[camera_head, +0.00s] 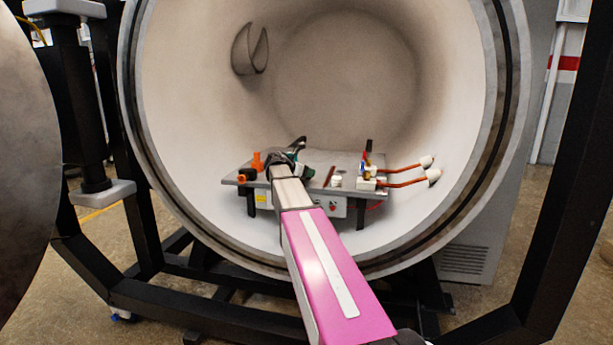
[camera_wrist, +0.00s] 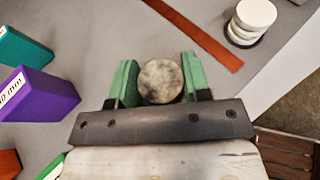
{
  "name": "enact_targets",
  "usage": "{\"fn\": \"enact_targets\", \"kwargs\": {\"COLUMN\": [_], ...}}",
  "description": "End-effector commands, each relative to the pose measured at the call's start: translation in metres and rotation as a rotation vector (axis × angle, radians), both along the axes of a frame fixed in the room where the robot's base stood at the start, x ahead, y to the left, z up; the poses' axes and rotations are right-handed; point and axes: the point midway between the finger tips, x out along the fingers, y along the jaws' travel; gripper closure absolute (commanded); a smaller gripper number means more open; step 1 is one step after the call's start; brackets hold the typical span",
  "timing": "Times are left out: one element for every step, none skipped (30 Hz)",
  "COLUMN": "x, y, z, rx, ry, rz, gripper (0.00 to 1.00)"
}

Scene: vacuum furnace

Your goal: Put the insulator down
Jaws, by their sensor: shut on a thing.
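My gripper (camera_wrist: 159,66) is shut, its two green fingers on either side of a round piece with a mottled grey end face. I take this piece for the insulator (camera_wrist: 161,83); I see it end on, so its sides and lower end are hidden. In the wrist view it is over the grey plate (camera_wrist: 105,25), and I cannot tell whether it touches it. In the head view, my gripper (camera_head: 296,158) is over the plate (camera_head: 345,160) inside the furnace chamber, and the held piece cannot be made out.
A white ribbed stack (camera_wrist: 252,20) stands near the plate's right edge, beside a flat copper strip (camera_wrist: 195,32). A purple block (camera_wrist: 42,95) and a teal block (camera_wrist: 22,46) are at left. Copper rods with white ends (camera_head: 407,182) stick out right. The round chamber wall (camera_head: 185,130) surrounds the plate.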

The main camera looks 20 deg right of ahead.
Motion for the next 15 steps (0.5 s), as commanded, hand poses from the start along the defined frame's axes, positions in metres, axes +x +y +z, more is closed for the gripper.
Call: {"fn": "enact_targets", "kwargs": {"x": [-0.0002, -0.0002, -0.0002, -0.0001, 0.0, 0.0, 0.0001, -0.0001, -0.0001, -0.0001, -0.0001, 0.0, -0.0001, -0.0001, 0.0], "y": [0.0001, 0.0001, 0.0001, 0.0001, 0.0001, 0.0001, 0.0001, 0.0002, 0.0002, 0.0002, 0.0002, 0.0003, 0.0002, 0.0002, 0.0003], "z": [-0.007, -0.0098, -0.0124, -0.0131, -0.0134, -0.013, -0.0127, -0.0127, -0.0127, -0.0127, -0.013, -0.0139, -0.0148, -0.0156, -0.0155], "rx": [-0.001, -0.002, -0.001, -0.001, -0.001, -0.001, -0.001, -0.001, -0.001, -0.001, -0.001, -0.001, -0.001, -0.001, -0.001], "ry": [0.002, 0.002, 0.001, 0.001, 0.0, 0.0, 0.0, 0.0, 0.0, 0.0, 0.0, 0.0, 0.0, 0.0, 0.0], "rz": [0.001, 0.0, -0.001, -0.001, 0.0, 0.0, 0.0, 0.0, 0.0, 0.0, 0.0, 0.0, 0.0, 0.0, 0.0], "gripper": [0.82, 0.82, 0.82, 0.82, 0.82, 0.82, 0.82, 0.82, 0.82, 0.82, 0.82, 0.82, 0.82, 0.82, 0.46]}}
